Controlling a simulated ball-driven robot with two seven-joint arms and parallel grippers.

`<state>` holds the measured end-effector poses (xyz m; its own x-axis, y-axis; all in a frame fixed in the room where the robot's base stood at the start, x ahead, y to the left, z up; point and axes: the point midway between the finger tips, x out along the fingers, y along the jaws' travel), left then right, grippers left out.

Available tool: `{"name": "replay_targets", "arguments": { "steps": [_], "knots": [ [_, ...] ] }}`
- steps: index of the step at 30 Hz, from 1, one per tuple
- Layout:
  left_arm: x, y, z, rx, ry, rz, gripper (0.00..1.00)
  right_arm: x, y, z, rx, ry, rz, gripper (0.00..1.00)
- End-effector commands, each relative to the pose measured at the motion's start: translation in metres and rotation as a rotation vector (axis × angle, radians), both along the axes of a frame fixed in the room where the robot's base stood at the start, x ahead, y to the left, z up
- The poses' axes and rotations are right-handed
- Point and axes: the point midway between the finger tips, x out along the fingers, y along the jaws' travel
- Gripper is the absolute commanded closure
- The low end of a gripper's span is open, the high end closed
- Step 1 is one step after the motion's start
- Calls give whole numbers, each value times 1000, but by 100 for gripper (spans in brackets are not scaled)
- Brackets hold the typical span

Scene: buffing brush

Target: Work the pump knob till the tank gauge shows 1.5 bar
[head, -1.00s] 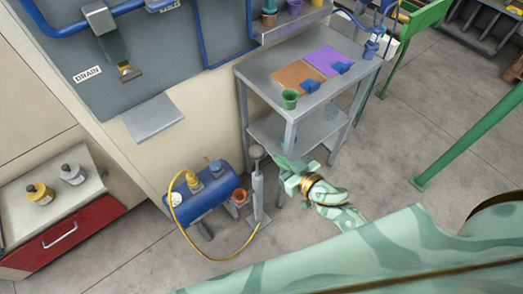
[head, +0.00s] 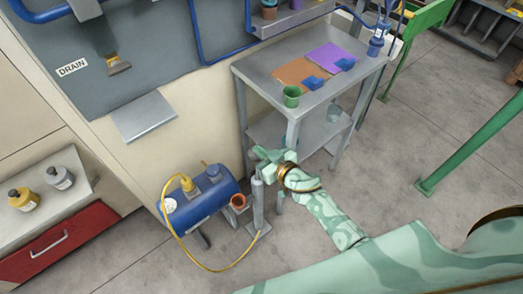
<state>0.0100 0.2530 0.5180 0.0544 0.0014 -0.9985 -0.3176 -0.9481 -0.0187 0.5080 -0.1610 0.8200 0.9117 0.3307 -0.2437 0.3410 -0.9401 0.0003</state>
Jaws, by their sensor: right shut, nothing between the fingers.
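The blue tank (head: 205,203) sits on the floor by the cabinet wall. Its gauge (head: 170,205) is a small pale disc on the left end, too small to read. The hand pump (head: 258,205) is a slim grey upright cylinder to the right of the tank, joined to it by a yellow hose (head: 215,269). My right gripper (head: 259,154) is shut and empty, at the top of the pump. The pump knob is hidden or not distinct there, and I cannot tell whether the fingers touch it. My left gripper is not in view.
A grey metal table (head: 262,66) stands behind my right gripper, with a green cup (head: 291,96) at its near corner. A red drawer (head: 60,248) is at the left. A green post (head: 470,140) stands at the right. Floor in front of the pump is clear.

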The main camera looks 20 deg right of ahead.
Motion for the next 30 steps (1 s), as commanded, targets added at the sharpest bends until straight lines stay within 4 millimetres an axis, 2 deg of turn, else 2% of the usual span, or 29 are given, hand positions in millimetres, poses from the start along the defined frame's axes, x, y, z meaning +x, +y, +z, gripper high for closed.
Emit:
{"name": "replay_targets", "arguments": {
  "steps": [10,13,18,21,25,30],
  "knots": [
    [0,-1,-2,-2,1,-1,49,0,0,-2,0,0,0,100],
    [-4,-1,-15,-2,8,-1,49,0,0,-19,1,4,0,100],
    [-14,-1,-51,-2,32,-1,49,-1,0,-67,2,9,1,100],
    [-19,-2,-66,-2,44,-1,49,-2,0,-88,2,10,0,100],
    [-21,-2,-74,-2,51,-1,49,-2,0,-100,0,6,0,100],
    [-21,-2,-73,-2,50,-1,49,-2,-1,-99,-2,5,-1,100]
  ]
}}
